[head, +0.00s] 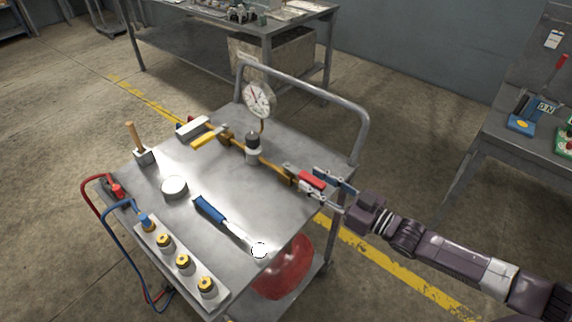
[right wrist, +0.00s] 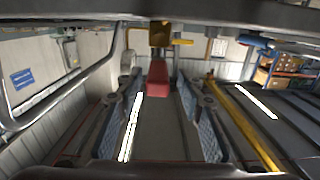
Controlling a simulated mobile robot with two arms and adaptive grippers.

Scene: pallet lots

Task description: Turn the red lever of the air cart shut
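The air cart is a grey metal cart (head: 150,205) with a brass pipe (head: 275,169) across its top. The red lever (head: 312,179) sits at the pipe's right end, roughly in line with the pipe. In the right wrist view the red lever (right wrist: 158,78) points towards me, with brass behind it. My right gripper (head: 319,184) is at the cart's right edge, its blue-padded fingers on either side of the lever. The fingers are apart, with gaps beside the lever in the wrist view, so it is open. My left gripper is not in view.
A pressure gauge (head: 259,99) and a grey fitting (head: 253,146) stand along the pipe. A blue-handled tool (head: 222,222), a round tin (head: 174,188) and a rail of brass couplings (head: 185,264) are on the cart. The cart's handle (head: 325,97) rises behind. A workbench stands at right.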

